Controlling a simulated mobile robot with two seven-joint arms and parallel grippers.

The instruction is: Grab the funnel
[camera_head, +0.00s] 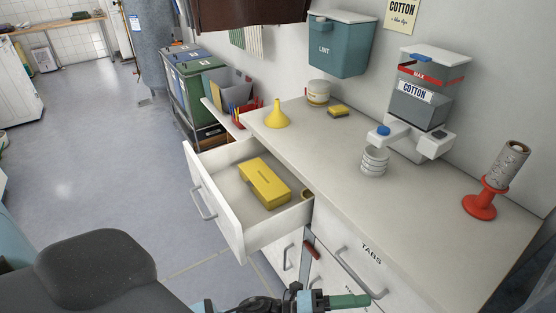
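The yellow funnel (277,115) stands wide end down, spout up, near the left end of the light countertop. Nothing touches it. A dark gripper (318,301), which looks like my left one, shows at the bottom edge, in front of the cabinet and well below and apart from the funnel. A green rod-like piece (349,300) sticks out to the right at its tip. I cannot tell whether that is held or part of the gripper, nor whether the fingers are open. My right gripper is not in view.
An open drawer (219,203) holding a yellow box (264,183) juts out below the funnel. A tub (318,93) and yellow sponge (338,111) stand behind it. A cotton dispenser (419,102), stacked white discs (374,162) and a red spool stand (482,201) are farther right.

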